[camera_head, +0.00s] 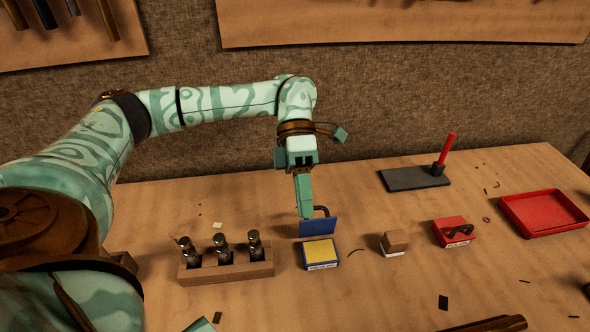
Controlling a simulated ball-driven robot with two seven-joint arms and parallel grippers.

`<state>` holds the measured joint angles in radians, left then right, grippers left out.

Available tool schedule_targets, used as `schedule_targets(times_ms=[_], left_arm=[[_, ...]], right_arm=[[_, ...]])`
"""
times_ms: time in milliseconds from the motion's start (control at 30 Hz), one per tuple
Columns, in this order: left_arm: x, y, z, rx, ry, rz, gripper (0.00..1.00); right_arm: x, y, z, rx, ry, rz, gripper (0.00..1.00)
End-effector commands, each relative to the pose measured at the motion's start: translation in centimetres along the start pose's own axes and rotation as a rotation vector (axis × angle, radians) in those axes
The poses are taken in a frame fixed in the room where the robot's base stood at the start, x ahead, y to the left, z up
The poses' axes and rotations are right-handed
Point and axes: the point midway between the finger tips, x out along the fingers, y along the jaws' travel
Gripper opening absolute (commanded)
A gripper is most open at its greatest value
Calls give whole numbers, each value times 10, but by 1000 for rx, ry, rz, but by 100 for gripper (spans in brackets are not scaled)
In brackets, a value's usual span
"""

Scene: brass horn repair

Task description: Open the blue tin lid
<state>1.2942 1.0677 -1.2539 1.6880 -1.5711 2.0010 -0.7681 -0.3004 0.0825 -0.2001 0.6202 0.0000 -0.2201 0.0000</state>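The blue tin (321,265) sits on the bench near the middle, with a pale label on its front and a yellow inside showing. Its blue lid (318,228) stands upright at the tin's back edge, so the tin is open. A dark curved handle (325,211) shows at the lid's top. My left gripper (305,214) points down just behind the lid's upper edge, beside the handle. Its fingers show as one narrow shape, so I cannot tell whether they are apart or whether they touch the lid. My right gripper is not in view.
A wooden rack (228,272) with three metal-topped pieces stands left of the tin.

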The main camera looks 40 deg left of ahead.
Motion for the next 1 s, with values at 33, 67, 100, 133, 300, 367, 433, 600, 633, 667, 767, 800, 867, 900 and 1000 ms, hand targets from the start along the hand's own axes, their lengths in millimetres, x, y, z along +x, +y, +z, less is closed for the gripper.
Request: schedule_targets(times_ms=[33, 67, 100, 133, 300, 367, 433, 600, 633, 667, 767, 800, 867, 900, 1000], left_arm=[[3, -13, -4, 3, 1, 1, 31], [6, -18, -6, 3, 1, 0, 31], [9, -24, -8, 3, 0, 0, 31], [12, -28, -9, 2, 1, -1, 31], [20, -41, -13, -1, 1, -1, 31], [21, -42, -13, 0, 0, -1, 31], [21, -43, -13, 0, 0, -1, 31], [21, -43, -13, 0, 0, -2, 31], [21, -43, -13, 0, 0, -1, 22], [20, -44, -13, 1, -1, -1, 14], [11, -60, -11, 21, -3, 7, 0], [6, -73, -8, 39, 0, 10, 0], [-2, -93, -2, 68, 10, 31, 0], [-8, -105, 5, 81, 18, 68, 0], [-25, -120, 27, -99, 16, 245, 0]], right_arm=[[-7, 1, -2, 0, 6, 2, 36], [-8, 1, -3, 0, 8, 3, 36], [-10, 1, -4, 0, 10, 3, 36], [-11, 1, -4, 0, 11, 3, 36], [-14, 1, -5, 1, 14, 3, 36], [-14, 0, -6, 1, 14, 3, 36], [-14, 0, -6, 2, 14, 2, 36], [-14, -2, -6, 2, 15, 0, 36], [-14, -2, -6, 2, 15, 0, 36], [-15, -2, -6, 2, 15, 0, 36], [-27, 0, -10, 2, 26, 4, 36], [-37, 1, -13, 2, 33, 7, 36], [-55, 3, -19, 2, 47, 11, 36], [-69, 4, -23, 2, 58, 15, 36], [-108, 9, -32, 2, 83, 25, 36]])
